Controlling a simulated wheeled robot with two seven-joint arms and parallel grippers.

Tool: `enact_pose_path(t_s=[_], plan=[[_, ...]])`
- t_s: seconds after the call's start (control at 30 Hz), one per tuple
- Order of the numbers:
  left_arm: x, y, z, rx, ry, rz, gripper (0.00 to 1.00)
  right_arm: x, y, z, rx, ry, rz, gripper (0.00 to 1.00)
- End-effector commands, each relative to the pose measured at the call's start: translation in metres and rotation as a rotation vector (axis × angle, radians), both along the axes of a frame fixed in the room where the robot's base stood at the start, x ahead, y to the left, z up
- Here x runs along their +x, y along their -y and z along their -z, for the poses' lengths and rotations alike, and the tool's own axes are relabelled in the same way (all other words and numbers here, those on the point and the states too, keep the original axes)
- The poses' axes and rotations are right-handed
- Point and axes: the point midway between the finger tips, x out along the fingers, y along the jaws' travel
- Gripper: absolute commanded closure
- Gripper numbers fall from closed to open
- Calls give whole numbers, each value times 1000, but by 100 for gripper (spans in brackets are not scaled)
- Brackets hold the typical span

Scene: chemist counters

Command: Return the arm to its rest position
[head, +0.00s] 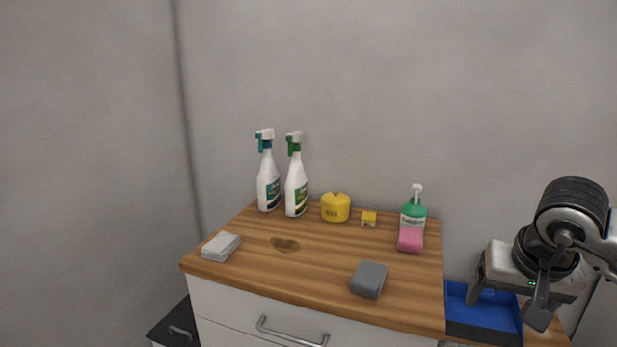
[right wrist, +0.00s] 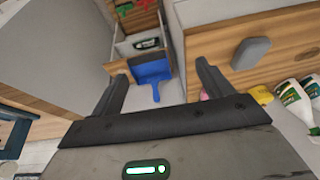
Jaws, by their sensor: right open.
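My right gripper (head: 507,303) hangs at the right of the head view, beside the right end of the wooden counter (head: 325,270). Its two dark fingers are spread apart with nothing between them. In the right wrist view the open fingers (right wrist: 160,75) point toward a blue dustpan-like thing (right wrist: 152,72), which lies beyond the fingertips. My right arm comes in from the right edge. My left gripper is not in view.
A blue tray-like thing (head: 480,312) lies below my gripper.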

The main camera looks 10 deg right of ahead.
Motion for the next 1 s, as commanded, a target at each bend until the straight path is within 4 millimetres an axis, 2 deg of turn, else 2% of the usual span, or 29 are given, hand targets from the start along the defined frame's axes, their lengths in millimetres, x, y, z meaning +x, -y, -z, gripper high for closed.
enact_pose_path(t_s=[0.03, 0.1, 0.17, 0.37, 0.47, 0.57, 0.6, 0.67, 0.7, 0.77, 0.83, 0.87, 0.9, 0.97, 1.0], plan=[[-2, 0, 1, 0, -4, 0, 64, -1, -15, 11, 63, -15, -8, 21], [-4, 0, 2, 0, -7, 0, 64, -2, -31, 21, 144, -28, -6, 21], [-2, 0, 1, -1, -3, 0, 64, -3, -46, 28, 216, -41, -2, 21], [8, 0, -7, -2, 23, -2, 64, -14, -106, 51, 511, -118, 42, 21], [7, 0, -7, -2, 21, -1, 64, -24, -146, 59, 716, -193, 99, 21], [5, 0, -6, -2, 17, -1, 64, -40, -196, 60, 1010, -330, 219, 21], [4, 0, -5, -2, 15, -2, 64, -47, -221, 56, 1172, -423, 306, 21], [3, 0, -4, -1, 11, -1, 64, -57, -257, 40, 1472, -629, 515, 21], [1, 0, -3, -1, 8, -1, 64, -57, -272, 27, 1666, -791, 690, 21], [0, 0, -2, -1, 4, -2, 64, -48, -280, 11, 1919, -1063, 992, 21], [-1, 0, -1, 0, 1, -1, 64, -29, -270, 9, 2149, -1415, 1401, 21], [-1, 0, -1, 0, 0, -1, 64, -21, -262, 16, -2201, 1563, -1580, 21], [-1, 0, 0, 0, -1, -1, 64, -11, -248, 33, -1865, 1474, -1525, 21], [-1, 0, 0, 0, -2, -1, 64, -4, -227, 74, -1398, 1314, -1405, 21], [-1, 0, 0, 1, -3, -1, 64, -6, -216, 102, -1155, 1215, -1318, 21]])
